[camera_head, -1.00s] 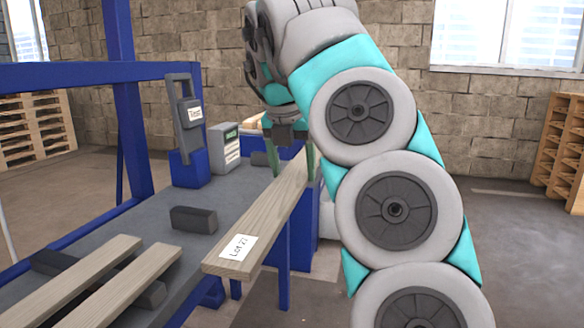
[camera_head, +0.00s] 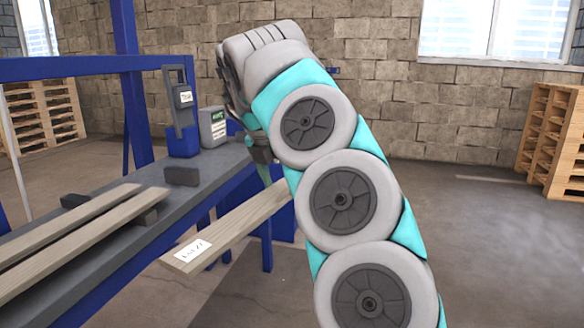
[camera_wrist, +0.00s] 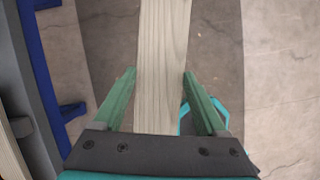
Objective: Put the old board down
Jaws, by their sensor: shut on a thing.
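The old board (camera_head: 232,228) is a pale wooden plank with a white lot label (camera_head: 192,250) on its near end. It is in the air beside the right edge of the workbench, its near end toward the camera. My gripper (camera_head: 268,168) is shut on the board near its far part, mostly behind my arm in the head view. In the wrist view the board (camera_wrist: 162,60) runs lengthwise between the two green fingers of my gripper (camera_wrist: 160,95), with floor below it. The board's far end is hidden by my arm.
The grey workbench (camera_head: 170,212) in a blue frame is at left, holding two planks (camera_head: 90,235) on dark blocks and a bare dark block (camera_head: 181,176). A grey device (camera_head: 213,127) stands at its far end. Pallets (camera_head: 553,140) stand at right. Floor at right is open.

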